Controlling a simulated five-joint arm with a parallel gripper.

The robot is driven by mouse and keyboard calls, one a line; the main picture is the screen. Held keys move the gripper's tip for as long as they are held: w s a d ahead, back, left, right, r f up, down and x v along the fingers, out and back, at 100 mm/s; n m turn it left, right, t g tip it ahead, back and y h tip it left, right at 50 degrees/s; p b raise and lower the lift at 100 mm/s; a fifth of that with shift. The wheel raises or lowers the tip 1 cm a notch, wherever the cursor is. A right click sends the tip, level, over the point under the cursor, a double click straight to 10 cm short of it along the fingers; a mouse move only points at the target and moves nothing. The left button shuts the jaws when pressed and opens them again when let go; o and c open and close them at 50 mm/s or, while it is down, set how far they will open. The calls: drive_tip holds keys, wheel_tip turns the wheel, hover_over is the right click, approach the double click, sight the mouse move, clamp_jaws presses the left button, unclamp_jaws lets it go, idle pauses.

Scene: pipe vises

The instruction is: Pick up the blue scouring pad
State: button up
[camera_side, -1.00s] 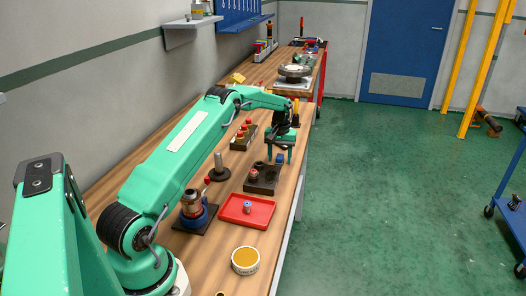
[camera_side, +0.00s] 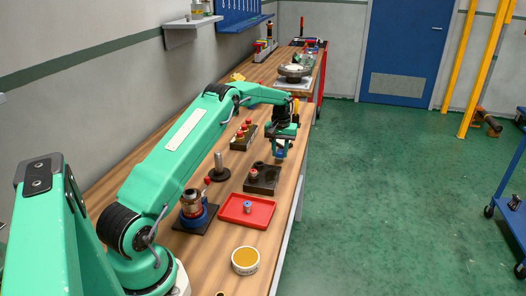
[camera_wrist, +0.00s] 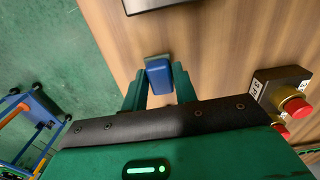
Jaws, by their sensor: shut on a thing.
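The blue scouring pad (camera_wrist: 159,78) is a small blue block with a paler grey-blue edge. It sits between the two green fingers of my gripper (camera_wrist: 159,86) in the wrist view. My gripper is shut on it. In the side view my gripper (camera_side: 280,154) is over the far part of the wooden bench, with a bit of the blue pad (camera_side: 281,155) showing between the fingers. I cannot tell from the pictures how far the pad is above the bench.
A dark holder with red knobs (camera_side: 243,138) stands left of my gripper. The bench's right edge is close by.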

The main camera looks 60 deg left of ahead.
drive_tip(key=shift+d+r, duration=0.25)
drive_tip(key=shift+r, duration=0.9)
drive_tip(key=d+r, duration=0.6)
drive_tip(key=d, duration=0.5)
drive_tip(key=shift+r, duration=0.25)
drive_tip(key=shift+s, duration=0.1)
drive_tip(key=shift+o, duration=0.8)
drive_tip(key=shift+c, duration=0.4)
drive_tip(key=shift+s, duration=0.1)
